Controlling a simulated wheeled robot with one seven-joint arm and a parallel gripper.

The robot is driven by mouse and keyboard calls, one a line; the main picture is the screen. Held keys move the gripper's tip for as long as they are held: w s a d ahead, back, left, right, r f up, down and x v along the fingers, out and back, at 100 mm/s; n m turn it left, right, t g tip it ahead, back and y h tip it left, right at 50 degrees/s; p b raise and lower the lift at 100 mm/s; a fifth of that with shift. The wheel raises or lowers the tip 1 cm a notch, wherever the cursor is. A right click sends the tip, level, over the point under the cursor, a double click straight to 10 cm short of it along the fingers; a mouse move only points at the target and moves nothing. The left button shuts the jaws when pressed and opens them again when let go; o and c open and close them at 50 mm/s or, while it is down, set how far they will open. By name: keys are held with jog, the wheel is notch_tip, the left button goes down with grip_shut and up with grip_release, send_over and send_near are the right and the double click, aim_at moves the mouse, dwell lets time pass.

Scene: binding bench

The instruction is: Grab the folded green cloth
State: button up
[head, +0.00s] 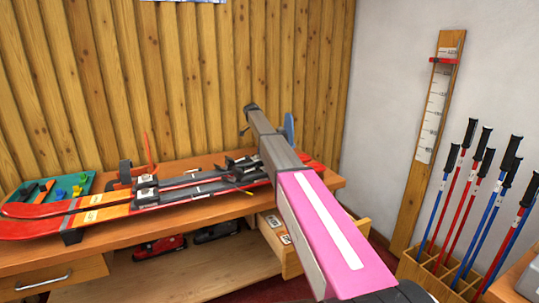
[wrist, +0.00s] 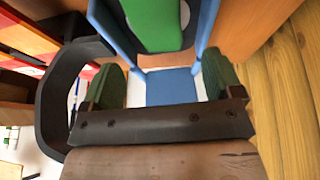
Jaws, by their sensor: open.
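In the wrist view, my gripper (wrist: 164,65) is open, with its two dark green fingers spread apart. Beyond the fingers is a bright green, smooth, rounded thing (wrist: 155,24) at the top edge, framed by blue and dark parts. I cannot tell whether it is the folded green cloth. A blue surface (wrist: 170,87) shows between the fingers, and nothing is visibly held. In the head view, my arm reaches over the bench's right part, and its far end hides what lies behind. No folded green cloth can be made out there.
Red and orange skis (head: 105,213) lie along the wooden bench (head: 135,232). A teal tray (head: 82,181) with small coloured items is at the left. An upright blue thing (head: 289,128) shows beside my arm. A drawer (head: 291,262) stands open below. Ski poles (head: 463,200) stand at right.

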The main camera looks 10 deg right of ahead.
jog(key=x, duration=0.7)
jog(key=shift+s+d+f, duration=0.1)
jog(key=shift+s+f, duration=0.15)
jog(key=shift+f, duration=0.2)
jog(key=c, duration=0.7)
